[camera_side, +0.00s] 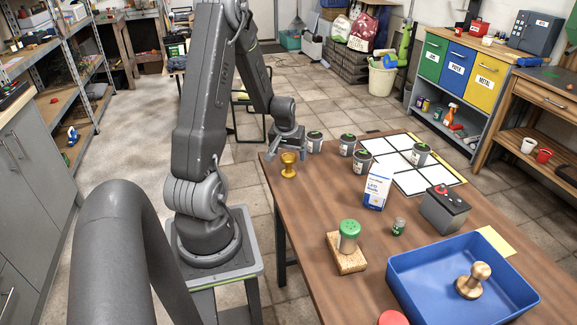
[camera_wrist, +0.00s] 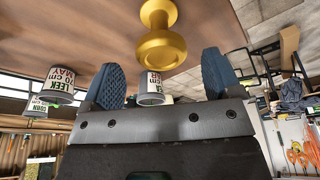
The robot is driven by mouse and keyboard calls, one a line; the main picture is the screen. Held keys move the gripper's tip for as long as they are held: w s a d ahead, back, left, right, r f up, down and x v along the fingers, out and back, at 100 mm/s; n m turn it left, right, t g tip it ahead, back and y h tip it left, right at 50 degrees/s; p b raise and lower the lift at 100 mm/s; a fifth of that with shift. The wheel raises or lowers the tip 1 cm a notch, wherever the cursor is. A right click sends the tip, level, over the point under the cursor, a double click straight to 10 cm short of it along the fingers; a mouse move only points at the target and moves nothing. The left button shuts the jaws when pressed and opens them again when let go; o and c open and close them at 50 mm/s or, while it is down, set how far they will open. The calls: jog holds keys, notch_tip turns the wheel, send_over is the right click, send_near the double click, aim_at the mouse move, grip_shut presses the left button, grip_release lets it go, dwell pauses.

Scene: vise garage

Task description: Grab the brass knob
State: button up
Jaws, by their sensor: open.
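A shiny yellow-gold brass knob (camera_side: 289,165) stands upright near the far left edge of the wooden table. In the wrist view the brass knob (camera_wrist: 162,50) is just beyond my fingertips, in line with the gap between them, its round end towards me. My gripper (camera_side: 289,146) is low over the table edge, close to the knob. Its two blue ribbed fingers (camera_wrist: 162,76) are spread apart with nothing held between them.
Several grey labelled pots, one (camera_side: 314,142) near my gripper, stand along the table's far side, by a white grid board (camera_side: 411,183). A white-blue box (camera_side: 377,188), a dark battery-like block (camera_side: 445,209) and a green-topped shaker (camera_side: 348,236) stand nearer. The table's left front is clear.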

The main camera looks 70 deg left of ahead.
aim_at(288, 157)
jog(key=x, duration=0.5)
jog(key=shift+s+f, duration=0.15)
jog(key=c, duration=1.1)
